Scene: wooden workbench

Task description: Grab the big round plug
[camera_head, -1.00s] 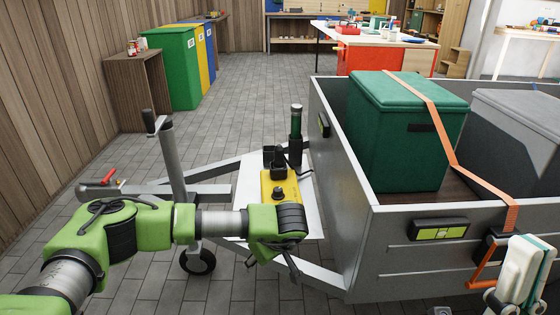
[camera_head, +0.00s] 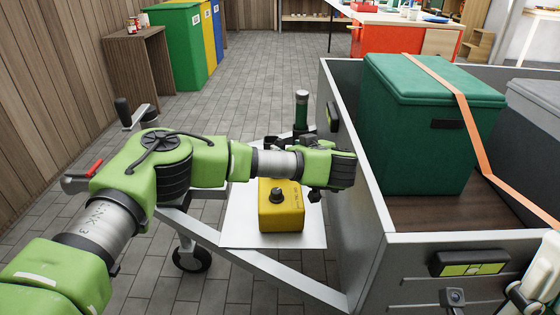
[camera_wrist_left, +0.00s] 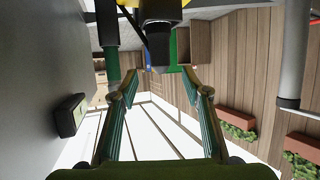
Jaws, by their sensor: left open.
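A yellow box (camera_head: 281,208) with a black round knob-like piece (camera_head: 277,194) on top stands on a pale plate. It is the likeliest round plug, but I cannot be sure. Behind it, partly hidden by my left arm, is a dark holder (camera_head: 276,143) and an upright green cylinder (camera_head: 301,110). My left gripper (camera_head: 316,194) is right of the box; its fingertips are mostly hidden there. In the left wrist view, which is upside down, its open fingers are empty. A black round-bodied piece (camera_wrist_left: 158,47) shows beyond them. My right gripper (camera_head: 538,285) is at the lower right edge, cut off.
A grey trailer (camera_head: 345,220) stands close on the right, with a green crate (camera_head: 415,140) inside. Its side lamp shows in the left wrist view (camera_wrist_left: 70,115). A post with a dark crank handle (camera_head: 124,110) rises left of my arm. Paved floor is clear beyond.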

